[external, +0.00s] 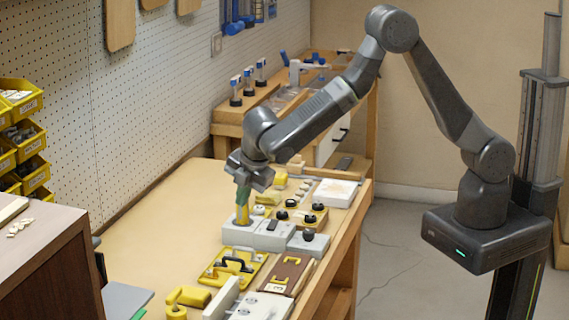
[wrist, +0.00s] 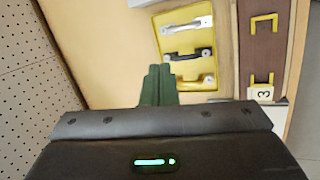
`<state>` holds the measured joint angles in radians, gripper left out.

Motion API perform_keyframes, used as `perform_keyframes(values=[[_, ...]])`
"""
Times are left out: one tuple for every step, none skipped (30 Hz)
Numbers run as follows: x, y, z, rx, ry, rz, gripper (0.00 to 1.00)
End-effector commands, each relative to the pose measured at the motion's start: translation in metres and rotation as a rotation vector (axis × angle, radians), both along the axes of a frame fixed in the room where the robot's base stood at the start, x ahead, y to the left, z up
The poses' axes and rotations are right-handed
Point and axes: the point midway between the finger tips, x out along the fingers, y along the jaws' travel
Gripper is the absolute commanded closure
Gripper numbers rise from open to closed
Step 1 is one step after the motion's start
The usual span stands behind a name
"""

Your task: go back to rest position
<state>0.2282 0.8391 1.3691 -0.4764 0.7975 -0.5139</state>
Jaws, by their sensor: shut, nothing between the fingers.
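My gripper (external: 242,200) is over the wooden bench (external: 165,215), pointing down, with its green fingers together and nothing between them. A yellow upright part (external: 242,215) on a light grey block (external: 238,233) shows directly below the fingertips; whether they touch it I cannot tell. In the wrist view the shut green fingers (wrist: 160,84) show in the lower middle, and my dark gripper body hides what lies beneath.
A yellow panel (external: 213,279) with handles and a brown panel (external: 286,276) lie in front of the grey blocks. Knobbed boxes (external: 308,243) stand to the right. A pegboard wall (external: 140,105) runs along the left. The bench's left strip is bare.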

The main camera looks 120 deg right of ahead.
Motion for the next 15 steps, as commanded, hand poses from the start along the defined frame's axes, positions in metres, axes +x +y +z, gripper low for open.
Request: perform_keyframes(values=[[0.0001,0.0020,0.0016,-0.006,0.015,0.032,1.00],[0.0003,0.0026,0.0013,-0.011,0.022,0.050,1.00],[0.0006,0.0035,0.0012,-0.016,0.031,0.070,1.00],[0.0007,0.0039,0.0011,-0.019,0.037,0.085,1.00],[0.0008,0.0043,0.0011,-0.022,0.041,0.095,1.00],[0.0011,0.0047,0.0010,-0.024,0.046,0.107,1.00],[0.0012,0.0050,0.0009,-0.026,0.048,0.114,1.00],[0.0013,0.0052,0.0008,-0.027,0.051,0.119,1.00],[0.0013,0.0054,0.0008,-0.029,0.052,0.124,1.00],[0.0014,0.0054,0.0006,-0.029,0.053,0.126,1.00],[0.0013,0.0054,0.0005,-0.029,0.053,0.127,1.00],[0.0013,0.0054,0.0005,-0.029,0.053,0.127,1.00],[0.0014,0.0054,0.0004,-0.029,0.053,0.127,1.00],[0.0013,0.0053,0.0004,-0.029,0.053,0.127,1.00],[0.0013,0.0053,0.0004,-0.029,0.053,0.127,1.00]])
